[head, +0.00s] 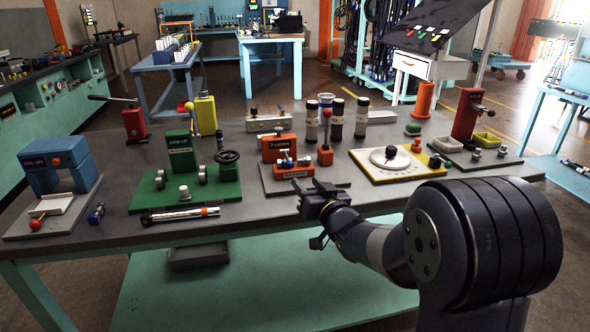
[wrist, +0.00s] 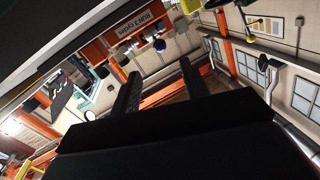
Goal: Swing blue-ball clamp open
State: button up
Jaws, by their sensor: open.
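The orange station with the "3 cycles" sign (head: 279,147) stands near the middle of the table. In front of its sign is a low orange block with grey fittings (head: 293,169) and a small blue ball (head: 284,154), which I take as the clamp's ball. The blue ball (wrist: 160,45) also shows in the wrist view, near the tilted "RUN 3 cycles" sign (wrist: 140,21). My gripper (head: 318,185) is open and empty, in front of the station and apart from the ball. In the wrist view its two dark fingers (wrist: 158,76) point toward the station. The clamp's exact position is unclear.
A red-ball lever (head: 326,122) stands right of the clamp. The green station with a handwheel (head: 178,175) is to the left, with a torque wrench (head: 180,214) in front. A yellow-edged plate with a white dial (head: 390,160) lies to the right.

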aim_at(292, 167)
jog(key=x, duration=0.9)
jog(key=shift+w+a, duration=0.25)
jog(key=shift+w, duration=0.1)
jog(key=shift+c, duration=0.5)
grip_shut()
